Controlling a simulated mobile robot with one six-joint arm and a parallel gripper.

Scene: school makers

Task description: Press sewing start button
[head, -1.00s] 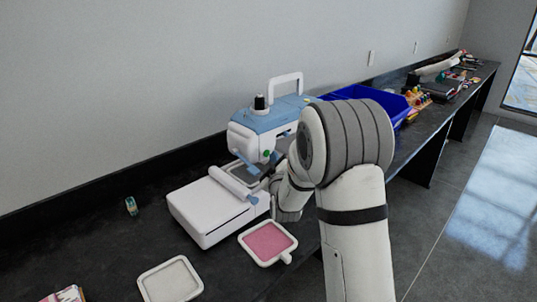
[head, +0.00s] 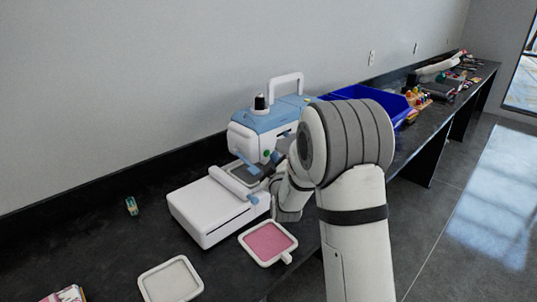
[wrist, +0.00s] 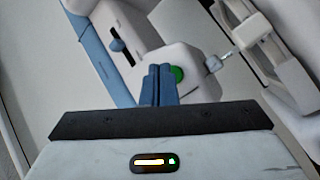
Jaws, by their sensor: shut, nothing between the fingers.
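The sewing machine (head: 262,121), white with a blue top, stands on the dark bench. Its round green button (head: 267,153) is on the machine's front side; it also shows in the wrist view (wrist: 178,74), partly covered by my fingers. My gripper (wrist: 161,70) is shut and empty, with its blue fingertips pressed together just left of the green button's centre in that view. I cannot tell whether the tips touch it. In the head view my arm hides part of the machine's right side.
A white flat-bed unit (head: 215,207) sits in front of the machine. A pink framed pad (head: 267,243) and a pale framed pad (head: 170,281) lie nearer. A blue bin (head: 378,97) stands behind my arm. The bench's left part is mostly clear.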

